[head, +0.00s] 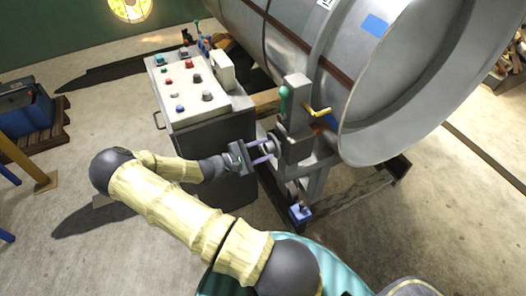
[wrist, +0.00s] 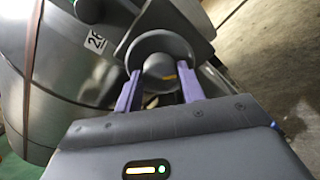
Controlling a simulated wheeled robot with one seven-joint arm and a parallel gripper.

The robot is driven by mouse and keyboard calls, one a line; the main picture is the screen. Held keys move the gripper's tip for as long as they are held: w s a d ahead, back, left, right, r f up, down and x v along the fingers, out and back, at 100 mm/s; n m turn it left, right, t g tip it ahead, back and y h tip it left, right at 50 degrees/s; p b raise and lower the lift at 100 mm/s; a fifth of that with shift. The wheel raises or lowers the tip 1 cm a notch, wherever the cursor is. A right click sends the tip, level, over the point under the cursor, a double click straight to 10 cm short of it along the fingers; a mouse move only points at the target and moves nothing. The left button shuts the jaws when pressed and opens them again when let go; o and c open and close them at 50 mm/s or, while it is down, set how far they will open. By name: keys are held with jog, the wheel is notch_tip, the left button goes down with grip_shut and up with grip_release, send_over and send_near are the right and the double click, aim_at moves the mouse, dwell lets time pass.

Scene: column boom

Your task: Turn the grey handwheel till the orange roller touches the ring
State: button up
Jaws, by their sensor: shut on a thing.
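The grey handwheel (wrist: 160,42) is between the two purple fingers of my gripper (wrist: 159,84) in the wrist view, with its round hub facing the camera. In the head view my gripper (head: 265,152) reaches the handwheel (head: 270,143) at the left side of the grey roller stand (head: 296,115). My gripper is shut on the handwheel. The large steel ring (head: 352,125) stands right of the stand.
A control cabinet (head: 190,90) with several coloured buttons stands left of the stand. A green-knobbed lever (head: 283,93) and a yellow crank handle (head: 319,111) stick out of the stand. A blue block (head: 300,213) sits low at its foot.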

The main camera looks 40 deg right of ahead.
jog(key=m+b, duration=0.1)
jog(key=m, duration=0.3)
jog(key=shift+f+m+b, duration=0.1)
jog(key=shift+m+b, duration=0.2)
jog(key=m+b, duration=0.1)
jog(key=m, duration=0.4)
jog(key=shift+b, duration=0.4)
jog(key=shift+s, duration=0.1)
jog(key=o, duration=1)
jog(key=b+v, duration=0.3)
jog(key=v, duration=1.4)
jog(key=shift+a, duration=0.2)
